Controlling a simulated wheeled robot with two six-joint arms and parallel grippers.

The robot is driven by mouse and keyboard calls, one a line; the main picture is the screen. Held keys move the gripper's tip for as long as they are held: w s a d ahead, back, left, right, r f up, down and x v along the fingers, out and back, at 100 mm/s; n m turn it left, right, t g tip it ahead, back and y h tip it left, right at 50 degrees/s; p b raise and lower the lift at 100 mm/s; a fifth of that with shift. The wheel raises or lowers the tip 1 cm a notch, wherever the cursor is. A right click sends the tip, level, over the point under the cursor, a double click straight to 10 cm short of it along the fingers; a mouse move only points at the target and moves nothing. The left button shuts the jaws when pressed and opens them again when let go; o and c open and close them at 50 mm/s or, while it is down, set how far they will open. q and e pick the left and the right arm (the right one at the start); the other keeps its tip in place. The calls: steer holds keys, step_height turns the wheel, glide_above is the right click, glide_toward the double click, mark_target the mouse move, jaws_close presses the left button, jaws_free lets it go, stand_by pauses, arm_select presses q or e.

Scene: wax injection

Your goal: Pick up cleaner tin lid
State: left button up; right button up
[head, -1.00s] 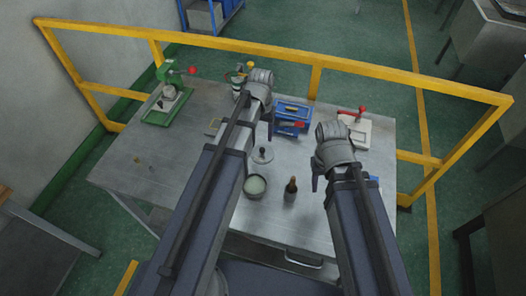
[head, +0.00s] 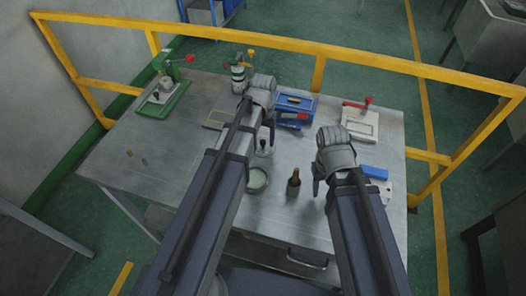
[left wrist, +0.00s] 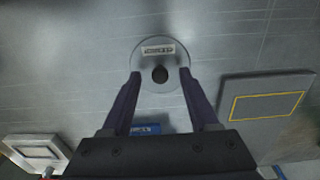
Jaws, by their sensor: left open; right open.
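The cleaner tin lid is a round grey disc with a small label and a dark knob. In the left wrist view the lid (left wrist: 148,59) lies between my left gripper's fingertips (left wrist: 160,74), one on each side of the knob. My left gripper is open; I cannot tell whether the fingers touch the lid. In the head view the lid (head: 264,152) is partly hidden beside my left arm, and my left gripper (head: 262,130) is over it. The open cleaner tin (head: 258,180) holds pale contents. My right gripper (head: 318,186) is open and empty at the right.
A brown-topped bottle (head: 294,184) stands right of the tin. Behind are a blue box (head: 297,105), a striped bottle (head: 238,76), a green press (head: 165,95) and a white device with a red handle (head: 360,123). The table's left part is mostly clear. A yellow rail runs behind.

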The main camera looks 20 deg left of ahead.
arm_select(q)
steer(key=shift+f, duration=0.15)
jaws_close()
stand_by(0.4)
